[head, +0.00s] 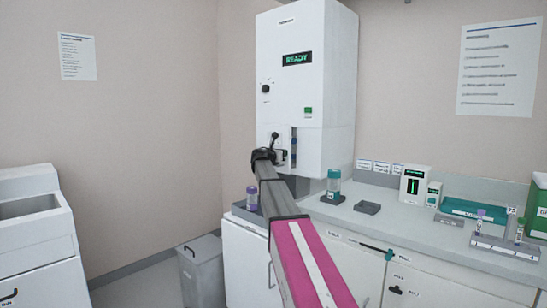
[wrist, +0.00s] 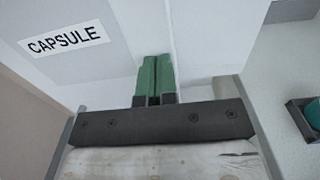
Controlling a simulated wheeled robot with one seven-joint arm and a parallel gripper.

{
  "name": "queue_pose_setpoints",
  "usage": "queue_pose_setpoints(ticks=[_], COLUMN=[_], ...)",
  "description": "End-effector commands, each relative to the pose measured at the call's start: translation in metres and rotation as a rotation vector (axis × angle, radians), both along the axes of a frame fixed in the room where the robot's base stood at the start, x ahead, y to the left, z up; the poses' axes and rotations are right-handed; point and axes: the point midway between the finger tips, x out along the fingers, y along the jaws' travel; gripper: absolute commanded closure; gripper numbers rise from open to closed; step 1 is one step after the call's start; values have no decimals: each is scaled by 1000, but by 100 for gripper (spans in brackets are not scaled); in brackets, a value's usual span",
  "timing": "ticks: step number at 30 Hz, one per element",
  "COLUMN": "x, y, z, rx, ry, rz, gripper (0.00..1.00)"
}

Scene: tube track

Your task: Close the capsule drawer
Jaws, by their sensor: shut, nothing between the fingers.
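A white panel with a black-on-white CAPSULE label (wrist: 65,40) fills the upper left of the wrist view. My gripper (wrist: 153,75) has its two green fingertips together with nothing between them, just right of the label. The fingertips lie against or very close to the panel; I cannot tell if they touch. In the head view my arm reaches to the lower front of the white wall machine (head: 303,85), whose display reads READY. There the capsule drawer is not clearly visible, and I cannot tell how far open it is.
A grey counter (head: 395,218) runs to the right under the machine. A teal-capped jar (head: 333,188), a small dark tray (head: 367,207) and several tubes stand on it. A grey bin (head: 201,272) and a white sink unit (head: 35,250) are at the left.

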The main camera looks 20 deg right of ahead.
Motion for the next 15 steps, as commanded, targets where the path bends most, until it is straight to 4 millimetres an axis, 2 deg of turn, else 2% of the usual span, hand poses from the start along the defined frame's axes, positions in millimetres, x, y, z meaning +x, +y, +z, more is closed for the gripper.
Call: queue_pose_setpoints(ticks=[1, 6, 15], x=[10, 25, 38], y=[-11, -36, -56], z=[0, 0, 0], rx=[0, 1, 0], ry=[0, 1, 0], rz=[-1, 0, 0], gripper=[100, 100, 100])
